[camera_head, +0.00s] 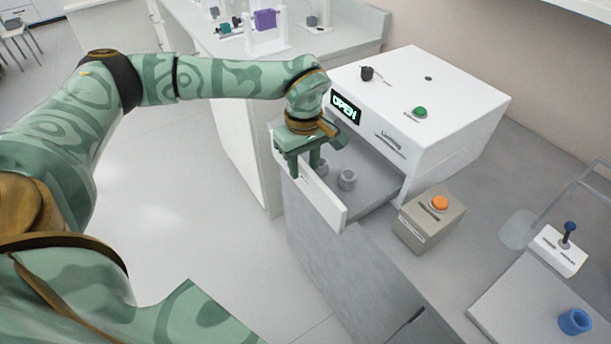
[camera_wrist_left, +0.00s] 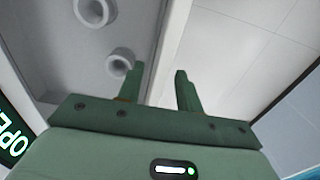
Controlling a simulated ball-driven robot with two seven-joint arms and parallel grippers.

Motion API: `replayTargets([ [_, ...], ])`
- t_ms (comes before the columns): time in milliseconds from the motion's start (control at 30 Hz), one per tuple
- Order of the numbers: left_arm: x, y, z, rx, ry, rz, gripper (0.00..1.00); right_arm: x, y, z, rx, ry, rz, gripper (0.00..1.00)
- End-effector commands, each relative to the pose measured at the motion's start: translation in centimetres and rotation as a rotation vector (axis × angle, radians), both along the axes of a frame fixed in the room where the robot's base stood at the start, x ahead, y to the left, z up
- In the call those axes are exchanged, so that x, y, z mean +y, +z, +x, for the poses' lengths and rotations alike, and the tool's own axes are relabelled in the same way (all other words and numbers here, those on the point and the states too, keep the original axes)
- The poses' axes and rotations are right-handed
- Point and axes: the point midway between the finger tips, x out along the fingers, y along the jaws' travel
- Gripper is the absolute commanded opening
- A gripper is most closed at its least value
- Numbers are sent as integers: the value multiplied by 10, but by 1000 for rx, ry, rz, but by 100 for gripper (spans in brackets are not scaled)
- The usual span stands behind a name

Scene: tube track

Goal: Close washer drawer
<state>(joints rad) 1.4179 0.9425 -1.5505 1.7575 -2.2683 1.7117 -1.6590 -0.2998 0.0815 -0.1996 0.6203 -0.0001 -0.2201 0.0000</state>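The washer (camera_head: 455,100) is a white box with a lit "OPEN" display. Its drawer (camera_head: 335,208) is pulled out towards the left, with a white front panel and a grey floor holding two grey rings (camera_head: 347,180). My left gripper (camera_head: 304,166) is over the drawer's front panel from above, one finger on each side. In the left wrist view my left gripper (camera_wrist_left: 159,80) has its fingers apart with the white panel edge (camera_wrist_left: 172,50) between them. I cannot tell whether they touch it. My right gripper is not in view.
A grey box with an orange button (camera_head: 440,203) stands in front of the washer. A small joystick box (camera_head: 560,254) and a blue ring (camera_head: 575,321) are at the right. A counter with a purple block (camera_head: 265,19) is behind. Open floor lies left of the drawer.

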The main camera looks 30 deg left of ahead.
Motion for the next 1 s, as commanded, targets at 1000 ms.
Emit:
replayTargets([
  [1000,-8,-35,17,2,0,-1,0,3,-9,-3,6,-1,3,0],
])
